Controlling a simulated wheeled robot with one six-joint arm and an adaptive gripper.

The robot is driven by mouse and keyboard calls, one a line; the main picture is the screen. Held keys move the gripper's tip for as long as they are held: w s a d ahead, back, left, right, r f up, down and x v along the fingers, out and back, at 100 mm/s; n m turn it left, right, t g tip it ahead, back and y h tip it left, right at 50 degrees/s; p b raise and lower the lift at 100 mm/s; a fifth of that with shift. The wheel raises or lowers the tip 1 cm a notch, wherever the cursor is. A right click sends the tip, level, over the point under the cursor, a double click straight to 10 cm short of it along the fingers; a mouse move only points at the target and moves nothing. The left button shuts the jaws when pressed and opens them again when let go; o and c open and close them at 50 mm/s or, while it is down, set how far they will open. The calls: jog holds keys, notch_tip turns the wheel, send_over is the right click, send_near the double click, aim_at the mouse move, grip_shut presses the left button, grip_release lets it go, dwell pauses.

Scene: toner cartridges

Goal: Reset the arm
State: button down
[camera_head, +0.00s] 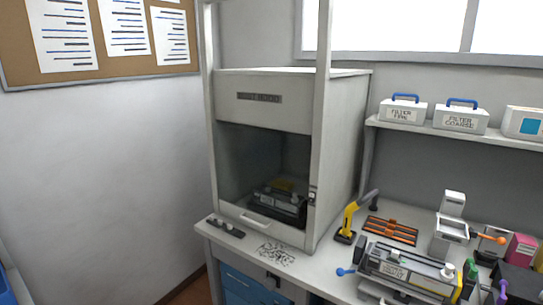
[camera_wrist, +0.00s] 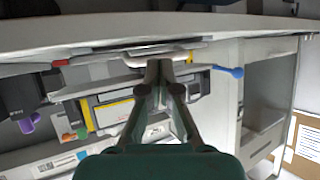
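My gripper (camera_wrist: 162,66) shows in the wrist view, its two fingers drawn together at the tips. I see nothing clearly held between them. Its tips appear in front of a black and grey cartridge in a fixture (camera_wrist: 115,110), with a yellow strip and a blue knob; whether they touch it I cannot tell. In the head view the cartridge fixture (camera_head: 405,268) stands on the bench, its blue knob at the left. My gripper does not show in the head view.
A grey cabinet (camera_head: 262,118) with a raised front holds another dark cartridge (camera_head: 281,205). Dark specks (camera_head: 275,254) lie before it. A yellow and black tool (camera_head: 347,222), an orange rack (camera_head: 391,231) and coloured-knob items crowd the bench. Filter boxes (camera_head: 461,117) sit on a shelf.

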jog(key=s+a+f, duration=0.3)
jog(key=s, duration=0.4)
jog(key=s+a+f+t, duration=0.1)
jog(key=s+a+f, duration=0.25)
jog(key=s, duration=0.35)
jog(key=s+a+f, duration=0.3)
jog(key=s+a, duration=0.1)
jog(key=s, duration=0.3)
jog(key=s+a+r+n, duration=0.1)
jog(key=s+a+r, duration=0.1)
jog(key=s, duration=0.8)
jog(key=s+a+r+n+t+y, duration=0.1)
jog(key=s+r, duration=0.4)
jog(key=s, duration=0.5)
jog(key=shift+s+a+r, duration=0.2)
jog(key=shift+s+a, duration=0.1)
jog(key=shift+a, duration=0.4)
